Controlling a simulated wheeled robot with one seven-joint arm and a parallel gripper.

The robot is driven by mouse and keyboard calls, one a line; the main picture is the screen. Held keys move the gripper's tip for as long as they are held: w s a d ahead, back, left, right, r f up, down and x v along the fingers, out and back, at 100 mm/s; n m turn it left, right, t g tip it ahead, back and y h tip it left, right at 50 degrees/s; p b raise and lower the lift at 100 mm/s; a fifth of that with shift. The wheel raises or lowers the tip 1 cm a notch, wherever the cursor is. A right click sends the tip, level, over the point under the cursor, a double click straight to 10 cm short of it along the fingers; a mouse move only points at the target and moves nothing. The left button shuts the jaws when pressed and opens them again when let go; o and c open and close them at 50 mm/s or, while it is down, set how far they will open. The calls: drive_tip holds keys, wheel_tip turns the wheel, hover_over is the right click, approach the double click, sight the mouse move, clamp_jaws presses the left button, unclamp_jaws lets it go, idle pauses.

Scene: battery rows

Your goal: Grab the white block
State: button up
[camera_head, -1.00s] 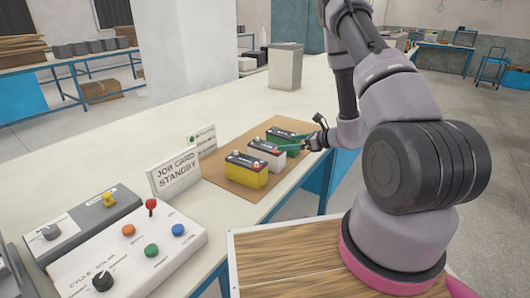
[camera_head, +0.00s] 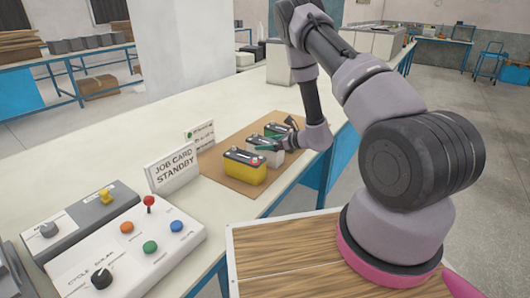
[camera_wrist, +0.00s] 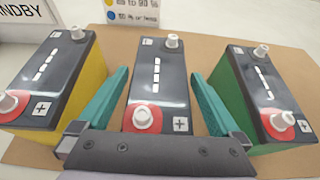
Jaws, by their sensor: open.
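The white block is the white-bodied battery (camera_head: 273,158) with a dark top, in the middle of a row of three. The yellow battery (camera_head: 245,172) is in front of it and the green battery (camera_head: 279,130) behind it. In the wrist view the white battery's dark top (camera_wrist: 156,62) shows between the two teal fingers of my gripper (camera_wrist: 160,76). One finger is in the gap beside the yellow battery (camera_wrist: 88,82), the other in the gap beside the green battery (camera_wrist: 232,98). My gripper is open around the white battery; finger contact cannot be told.
The batteries stand on a brown mat (camera_head: 215,172) on the white table (camera_head: 110,158). A job card sign (camera_head: 173,172) and a control panel (camera_head: 135,245) are to the left. The gaps between batteries are narrow. A grey box (camera_head: 280,68) stands farther back.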

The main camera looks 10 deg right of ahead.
clamp_jaws()
drive_tip(key=shift+w+r, duration=0.1)
